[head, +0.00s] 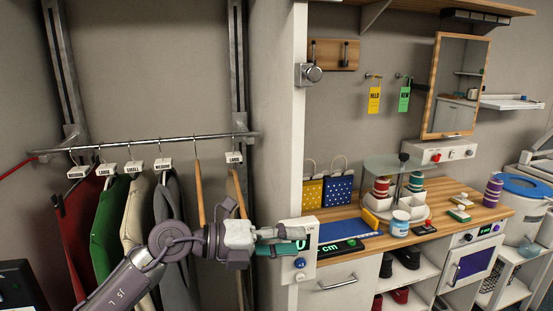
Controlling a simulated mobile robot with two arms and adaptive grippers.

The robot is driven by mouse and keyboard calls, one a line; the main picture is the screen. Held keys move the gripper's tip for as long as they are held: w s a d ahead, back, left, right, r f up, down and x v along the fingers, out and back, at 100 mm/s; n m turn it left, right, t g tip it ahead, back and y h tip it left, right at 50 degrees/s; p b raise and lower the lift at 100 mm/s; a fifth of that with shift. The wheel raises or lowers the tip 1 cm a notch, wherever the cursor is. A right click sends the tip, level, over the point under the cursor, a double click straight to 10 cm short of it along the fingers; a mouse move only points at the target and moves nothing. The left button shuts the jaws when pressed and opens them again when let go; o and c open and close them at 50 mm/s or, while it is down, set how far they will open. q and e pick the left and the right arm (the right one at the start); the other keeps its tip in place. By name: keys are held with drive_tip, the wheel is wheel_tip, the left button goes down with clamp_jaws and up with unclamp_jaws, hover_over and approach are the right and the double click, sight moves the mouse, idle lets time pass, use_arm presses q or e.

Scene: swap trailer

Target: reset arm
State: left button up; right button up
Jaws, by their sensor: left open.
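My left arm reaches in from the bottom left, in front of the hanging clothes. My left gripper (284,240) is open and points right. It is beside a white control panel (299,259) with a green display on the cabinet's end; its fingertips overlap the panel in the picture, and I cannot tell whether they touch. I see nothing held in it. My right gripper is not in view.
A clothes rail (150,142) with labelled hangers and several garments is at the left. A wooden counter (455,197) at the right holds a blue mat, bags, spools and jars. A framed mirror (457,84) hangs above. Shoes sit on shelves below.

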use_arm(q)
drive_tip(key=a+r+n+t+y, duration=0.25)
drive_tip(key=a+n+t, duration=0.75)
drive_tip(key=n+t, duration=0.85)
drive_tip(key=s+a+f+n+g+y, duration=0.35)
drive_tip(key=a+f+n+y, duration=0.35)
drive_tip(key=f, duration=0.3)
drive_tip(key=s+a+f+n+g+y, duration=0.3)
drive_tip(key=a+f+n+g+y, duration=0.15)
drive_tip(key=f+n+y, duration=0.5)
drive_tip(key=s+a+f+g+h, duration=0.15)
drive_tip(key=s+f+g, duration=0.35)
drive_tip(key=s+f, duration=0.5)
drive_tip(key=s+f+g+h, duration=0.2)
drive_tip(key=s+f+g, duration=0.4)
drive_tip(key=s, duration=0.8)
wheel_tip(320, 180, down, 25)
drive_tip(key=g, duration=0.1)
drive_tip(key=s+a+f+g, duration=0.1)
drive_tip(key=s+a+f, duration=0.1)
drive_tip(key=s+f, duration=1.5)
drive_tip(key=shift+s+a+f, duration=0.15)
drive_tip(key=shift+a+f, duration=0.1)
drive_tip(key=shift+a, duration=0.1)
